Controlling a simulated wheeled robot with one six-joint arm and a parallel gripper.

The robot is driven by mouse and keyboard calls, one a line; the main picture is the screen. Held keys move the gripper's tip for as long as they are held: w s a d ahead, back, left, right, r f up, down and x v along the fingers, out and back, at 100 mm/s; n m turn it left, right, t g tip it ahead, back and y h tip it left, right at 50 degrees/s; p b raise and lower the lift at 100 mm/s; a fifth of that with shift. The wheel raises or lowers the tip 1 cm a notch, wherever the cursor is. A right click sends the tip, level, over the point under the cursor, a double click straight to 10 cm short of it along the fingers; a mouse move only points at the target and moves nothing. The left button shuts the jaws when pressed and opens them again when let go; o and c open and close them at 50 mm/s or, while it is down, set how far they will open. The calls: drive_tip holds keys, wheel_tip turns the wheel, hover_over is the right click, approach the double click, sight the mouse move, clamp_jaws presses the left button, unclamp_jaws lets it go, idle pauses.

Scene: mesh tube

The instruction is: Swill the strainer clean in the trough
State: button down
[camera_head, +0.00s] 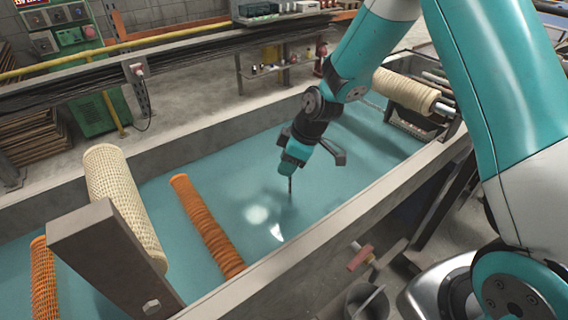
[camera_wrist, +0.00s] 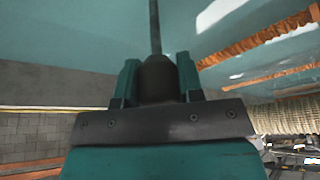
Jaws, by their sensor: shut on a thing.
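My gripper (camera_head: 291,168) is shut on a dark handle (camera_wrist: 157,80) over the trough (camera_head: 345,217). In the wrist view, the two teal fingers (camera_wrist: 158,82) stand on either side of this handle. A thin dark rod (camera_head: 291,188) runs down from it to the teal liquid; it also shows in the wrist view (camera_wrist: 154,27). I take the handle and rod to be the strainer's. Its mesh head is not visible, and the liquid seems to hide it. Pale glints lie on the surface beside the rod.
An orange ribbed roll (camera_head: 205,225) lies in the liquid left of my gripper. A cream mesh roll (camera_head: 122,200) and a grey bracket (camera_head: 110,255) stand farther left. Another cream roll (camera_head: 405,91) is at the right end. Open liquid surrounds the rod.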

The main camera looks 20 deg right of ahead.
drive_tip(key=shift+w+d+b, duration=0.2)
drive_tip(key=shift+d, duration=0.45)
drive_tip(key=shift+w+d+b, duration=0.15)
drive_tip(key=shift+w+d, duration=0.1)
drive_tip(key=shift+d, duration=0.45)
drive_tip(key=shift+w+d+b, duration=0.2)
drive_tip(key=shift+d, duration=0.45)
idle(2.8)
idle(0.4)
wheel_tip(320, 180, up, 16)
drive_tip(key=p, duration=1.1)
idle(0.3)
